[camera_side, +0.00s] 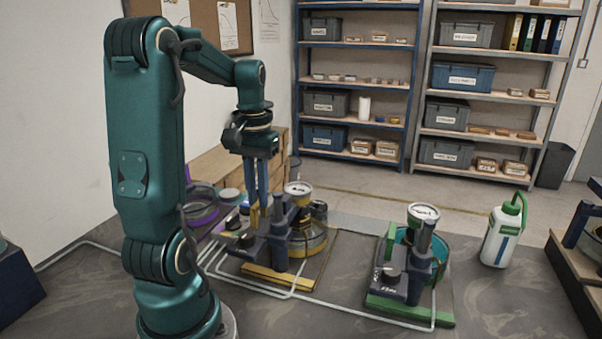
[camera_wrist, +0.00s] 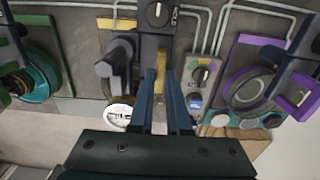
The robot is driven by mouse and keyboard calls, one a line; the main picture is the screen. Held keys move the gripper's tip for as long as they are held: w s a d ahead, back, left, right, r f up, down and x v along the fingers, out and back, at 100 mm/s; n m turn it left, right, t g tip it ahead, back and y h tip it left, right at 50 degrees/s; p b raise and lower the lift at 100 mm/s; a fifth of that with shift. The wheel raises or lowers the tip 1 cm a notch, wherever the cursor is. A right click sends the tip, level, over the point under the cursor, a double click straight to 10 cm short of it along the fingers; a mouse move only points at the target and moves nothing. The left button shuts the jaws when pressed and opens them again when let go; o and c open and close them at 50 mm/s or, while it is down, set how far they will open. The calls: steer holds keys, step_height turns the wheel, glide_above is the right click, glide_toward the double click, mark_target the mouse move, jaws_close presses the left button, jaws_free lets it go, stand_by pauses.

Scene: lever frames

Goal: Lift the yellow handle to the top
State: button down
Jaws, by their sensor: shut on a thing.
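The yellow handle (camera_wrist: 161,72) shows in the wrist view between the two blue fingers of my gripper (camera_wrist: 163,100). In the side view the yellow handle (camera_side: 254,217) is a small yellow piece at the fingertips, in front of the middle lever frame. My gripper (camera_side: 257,200) points straight down there and is shut on the handle. The middle lever frame (camera_side: 270,243) is dark blue-grey, with a yellow base strip (camera_side: 268,282). My fingers hide part of the handle, and its height along the frame is hard to tell.
A green-marked frame with a round gauge (camera_side: 422,212) stands to the right, and a purple-marked frame (camera_side: 202,208) to the left behind my arm. A white and green bottle (camera_side: 501,235) stands at the right. Pale pipes run over the floor. Shelves (camera_side: 355,80) line the back.

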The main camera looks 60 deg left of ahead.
steer(key=shift+r, duration=2.4)
steer(key=c, duration=0.9)
jaws_free()
step_height(320, 180, up, 5)
steer(key=shift+w, duration=0.1)
